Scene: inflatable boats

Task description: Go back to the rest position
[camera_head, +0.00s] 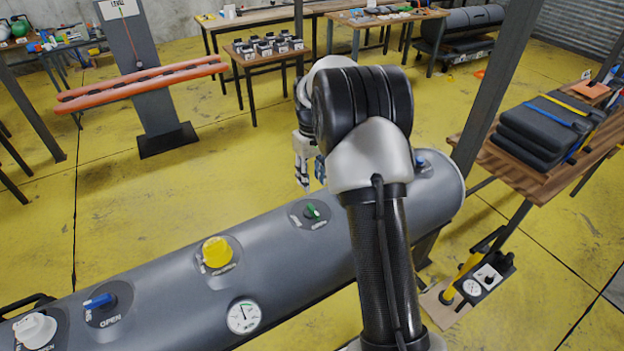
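My gripper (303,172) shows partly behind my own arm, above the far side of the grey tube. Its fingers point down, and whether they are open or shut is too small and hidden to tell. My arm rises in front of the tube and bends at a large black joint. The grey inflatable tube (160,270) runs from lower left to right. On it are a white knob (35,329), a blue valve handle (98,301), a yellow cap (216,252), a green valve handle (313,212) and a round gauge (243,316). Another blue part sits at its right end, partly hidden.
A wooden table (480,160) with folded black packs (545,130) stands at right, near a dark post. A foot pump (485,280) is on the floor below it. Orange tubes (140,85) on a stand are at back left. Yellow floor (200,165) beyond the tube is clear.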

